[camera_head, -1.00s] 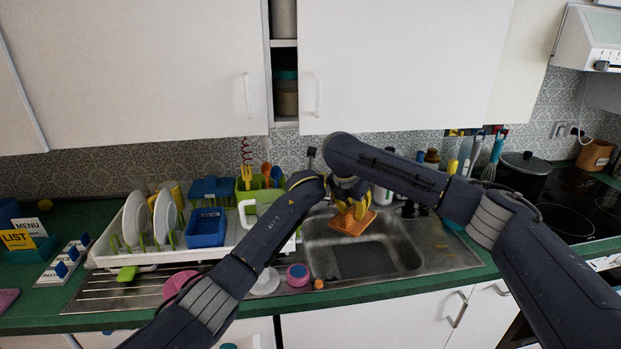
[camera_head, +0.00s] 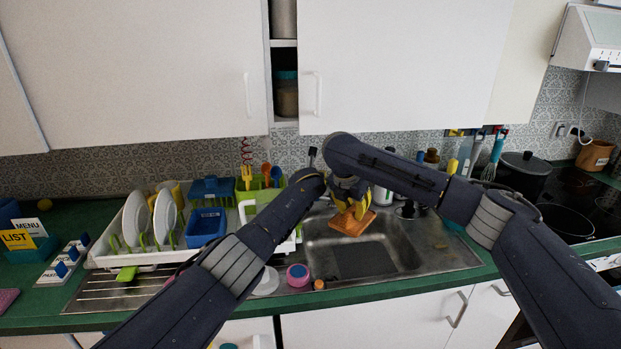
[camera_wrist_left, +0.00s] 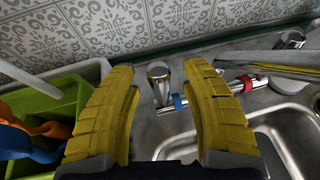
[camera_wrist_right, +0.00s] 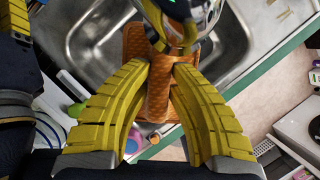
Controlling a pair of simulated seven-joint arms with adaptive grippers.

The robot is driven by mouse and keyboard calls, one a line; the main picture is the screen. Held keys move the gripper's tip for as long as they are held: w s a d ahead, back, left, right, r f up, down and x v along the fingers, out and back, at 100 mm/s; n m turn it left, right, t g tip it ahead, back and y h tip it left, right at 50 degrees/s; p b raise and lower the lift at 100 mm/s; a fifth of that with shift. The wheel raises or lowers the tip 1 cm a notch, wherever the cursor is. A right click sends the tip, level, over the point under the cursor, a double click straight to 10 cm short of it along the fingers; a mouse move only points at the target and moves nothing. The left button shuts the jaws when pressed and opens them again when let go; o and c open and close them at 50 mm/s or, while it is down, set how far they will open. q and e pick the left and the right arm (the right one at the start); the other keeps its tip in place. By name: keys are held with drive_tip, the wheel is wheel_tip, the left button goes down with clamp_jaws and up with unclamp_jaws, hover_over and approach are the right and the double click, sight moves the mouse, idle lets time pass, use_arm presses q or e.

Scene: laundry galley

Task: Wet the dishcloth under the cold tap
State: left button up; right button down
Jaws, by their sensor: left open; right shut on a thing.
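The dishcloth (camera_head: 352,224) is a dark orange-brown patterned cloth over the sink's back left part. My right gripper (camera_head: 352,206) is shut on it. In the right wrist view the cloth (camera_wrist_right: 158,96) is pinched between the yellow fingers (camera_wrist_right: 160,70), with the chrome tap spout (camera_wrist_right: 188,22) right above it. In the left wrist view my left gripper (camera_wrist_left: 160,75) is open, its fingers either side of a chrome tap handle (camera_wrist_left: 158,72) by the blue ring (camera_wrist_left: 178,102). The red ring (camera_wrist_left: 245,83) lies to the right. I cannot make out running water. My left forearm hides the left fingers in the head view.
The steel sink basin (camera_head: 395,250) is empty in front of the cloth. A white dish rack (camera_head: 125,258) with plates and a blue tub (camera_head: 206,227) stands left. A pink-rimmed cup (camera_head: 297,275) is near the front edge. Pots and a hob are at right.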

use_arm(q)
drive_tip(key=shift+w+f, duration=0.15)
drive_tip(key=shift+w, duration=0.05)
idle(0.6)
clamp_jaws()
